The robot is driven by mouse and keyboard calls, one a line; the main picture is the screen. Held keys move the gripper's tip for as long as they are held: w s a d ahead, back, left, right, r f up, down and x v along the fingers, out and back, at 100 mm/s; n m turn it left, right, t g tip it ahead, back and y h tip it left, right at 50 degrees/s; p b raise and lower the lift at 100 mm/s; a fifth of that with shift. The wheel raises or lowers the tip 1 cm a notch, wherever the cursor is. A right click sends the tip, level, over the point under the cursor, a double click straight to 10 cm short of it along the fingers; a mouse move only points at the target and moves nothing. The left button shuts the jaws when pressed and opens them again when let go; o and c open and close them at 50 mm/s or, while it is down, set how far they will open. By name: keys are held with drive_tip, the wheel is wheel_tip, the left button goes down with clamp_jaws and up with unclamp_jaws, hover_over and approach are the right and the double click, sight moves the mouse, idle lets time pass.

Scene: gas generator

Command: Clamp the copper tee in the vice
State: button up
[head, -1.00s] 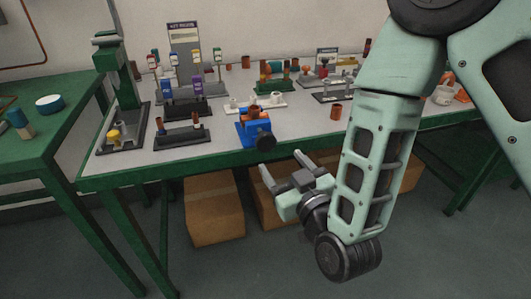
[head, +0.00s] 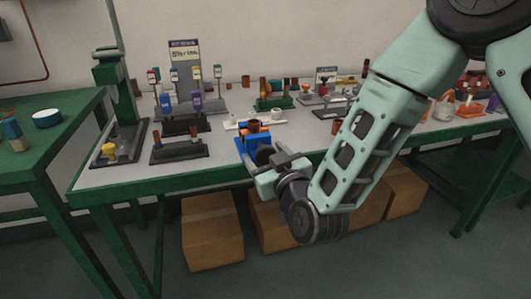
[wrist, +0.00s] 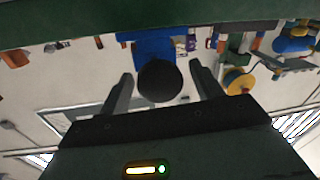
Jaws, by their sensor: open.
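The blue vice (head: 252,143) stands at the front edge of the grey-topped bench, its round black handle (wrist: 160,81) facing me. A copper-coloured piece (head: 254,125), probably the copper tee, shows at the top of the vice; how it sits in the jaws is unclear. My gripper (head: 271,158) is open and empty in front of the vice. In the wrist view its fingers (wrist: 160,70) lie on either side of the black handle, with a gap on both sides. The copper piece cannot be made out clearly in the wrist view.
A dark tray (head: 179,150) and green press (head: 118,95) stand left of the vice. A white rack (head: 262,119) is just behind it. A copper fitting (head: 337,126) stands near my arm. Cardboard boxes (head: 212,235) sit under the bench.

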drive_tip(key=shift+w+a, duration=0.1)
drive_tip(key=shift+w, duration=0.15)
drive_tip(key=c, duration=1)
drive_tip(key=shift+o, duration=0.2)
drive_tip(key=shift+f+m+b, duration=0.1)
drive_tip(key=shift+m+b, duration=0.2)
drive_tip(key=shift+b, duration=0.1)
drive_tip(key=shift+f+m+b, duration=0.1)
drive_tip(key=shift+m+b, duration=0.5)
drive_tip(key=m+b, duration=0.3)
drive_tip(key=m, duration=0.1)
drive_tip(key=shift+m+t+b, duration=0.3)
drive_tip(key=shift+t+b, duration=0.05)
drive_tip(key=shift+t, duration=0.05)
drive_tip(key=m+b, duration=0.3)
drive_tip(key=m, duration=0.2)
drive_tip(key=shift+t, duration=0.3)
drive_tip(key=shift+r+m, duration=0.25)
drive_tip(key=shift+m, duration=0.15)
